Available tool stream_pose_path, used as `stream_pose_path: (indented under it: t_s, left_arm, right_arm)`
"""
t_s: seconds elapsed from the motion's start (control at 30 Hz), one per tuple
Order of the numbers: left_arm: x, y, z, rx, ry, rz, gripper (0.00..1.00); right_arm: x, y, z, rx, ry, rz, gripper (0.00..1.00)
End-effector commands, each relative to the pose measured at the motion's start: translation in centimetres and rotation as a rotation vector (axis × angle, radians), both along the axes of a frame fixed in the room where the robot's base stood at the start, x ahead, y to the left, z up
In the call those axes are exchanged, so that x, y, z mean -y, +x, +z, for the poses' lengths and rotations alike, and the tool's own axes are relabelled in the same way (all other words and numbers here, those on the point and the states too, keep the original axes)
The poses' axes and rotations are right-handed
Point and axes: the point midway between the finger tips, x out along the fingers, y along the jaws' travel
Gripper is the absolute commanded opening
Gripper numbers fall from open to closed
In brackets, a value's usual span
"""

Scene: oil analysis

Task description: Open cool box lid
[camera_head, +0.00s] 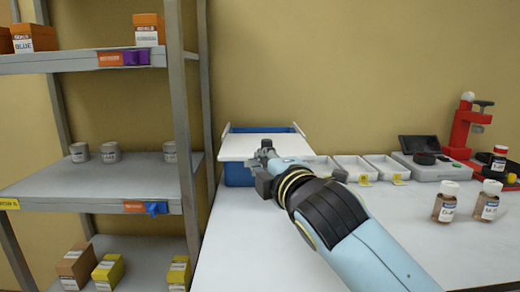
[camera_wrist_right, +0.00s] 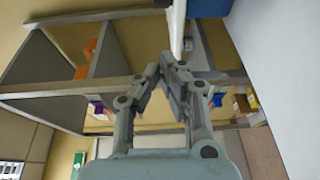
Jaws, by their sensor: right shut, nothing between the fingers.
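The cool box stands on the table at centre, with a blue body (camera_head: 238,176) and a white lid (camera_head: 240,147). A blue strip shows behind the lid's rear edge; I cannot tell how far the lid is raised or shifted. My right gripper (camera_head: 266,146) is shut and empty, over or against the lid's front middle in the head view; contact is unclear. In the right wrist view its fingers (camera_wrist_right: 164,64) meet beside a white edge, likely the lid (camera_wrist_right: 177,28), with blue box (camera_wrist_right: 208,8) beyond. My arm hides part of the box's front. My left gripper is out of view.
A grey shelf rack (camera_head: 100,175) with boxes and jars stands left of the box. White trays (camera_head: 352,165), a grey instrument (camera_head: 430,170), a red device (camera_head: 463,128) and brown bottles (camera_head: 445,207) are to the right. The front table (camera_head: 235,250) is clear beside my arm.

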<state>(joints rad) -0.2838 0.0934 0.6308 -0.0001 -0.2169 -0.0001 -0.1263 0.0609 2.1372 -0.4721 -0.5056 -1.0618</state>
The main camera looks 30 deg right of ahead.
Motion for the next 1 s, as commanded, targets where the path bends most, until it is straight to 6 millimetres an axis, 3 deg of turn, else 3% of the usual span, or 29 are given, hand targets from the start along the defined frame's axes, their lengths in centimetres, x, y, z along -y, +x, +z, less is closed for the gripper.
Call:
stream_pose_path:
  t_s: [0.2,0.3,0.53,1.0]
  left_arm:
    - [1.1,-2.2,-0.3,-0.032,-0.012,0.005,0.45]
    - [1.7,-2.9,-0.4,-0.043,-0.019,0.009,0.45]
    - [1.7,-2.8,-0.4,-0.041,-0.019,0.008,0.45]
    - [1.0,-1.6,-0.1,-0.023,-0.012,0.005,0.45]
  right_arm:
    - [1.0,4.8,0.0,0.002,0.000,0.000,0.00]
    - [2.2,6.0,-0.1,0.001,-0.005,0.000,0.00]
    - [4.2,7.3,-0.2,0.001,0.000,0.002,0.00]
    - [4.7,7.7,-0.2,0.000,0.000,0.001,0.00]
